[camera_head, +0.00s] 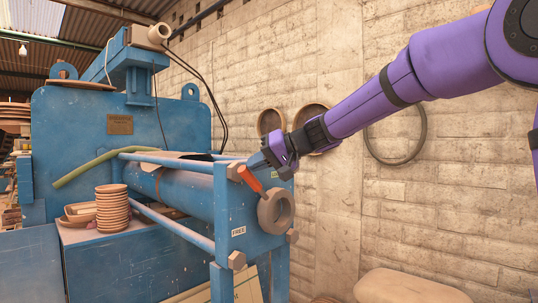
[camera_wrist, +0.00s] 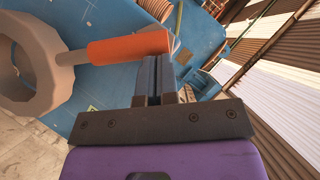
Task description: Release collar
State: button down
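The collar (camera_head: 276,210) is a thick grey ring on the front end plate of the blue press. Its orange-red handle (camera_head: 250,179) slants up and left from the ring. In the wrist view the ring (camera_wrist: 40,90) is at the left, and the orange handle (camera_wrist: 128,45) runs right from it to just beyond the fingertips. My gripper (camera_head: 262,160) is beside the handle's upper end. Its two dark fingers (camera_wrist: 160,62) are together, with nothing seen between them. The tips look close against the handle's side; I cannot tell whether they touch.
A white "FREE" label (camera_head: 238,231) is on the end plate, left of and below the ring. Tie bars with large nuts (camera_head: 237,260) surround the collar. A stack of clay bowls (camera_head: 112,208) and a green hose (camera_head: 95,166) are at the left. A brick wall stands behind.

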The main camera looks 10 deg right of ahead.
jog(key=s+a+f+n+t+h, duration=0.2)
jog(key=s+a+f+n+h, duration=0.2)
jog(key=f, duration=0.8)
jog(key=shift+a+f+n+t+h, duration=0.3)
jog(key=shift+a+n+h, duration=0.3)
jog(key=shift+a, duration=0.5)
jog(key=shift+s+f, duration=0.1)
jog(key=shift+s, duration=0.05)
jog(key=shift+d, duration=0.1)
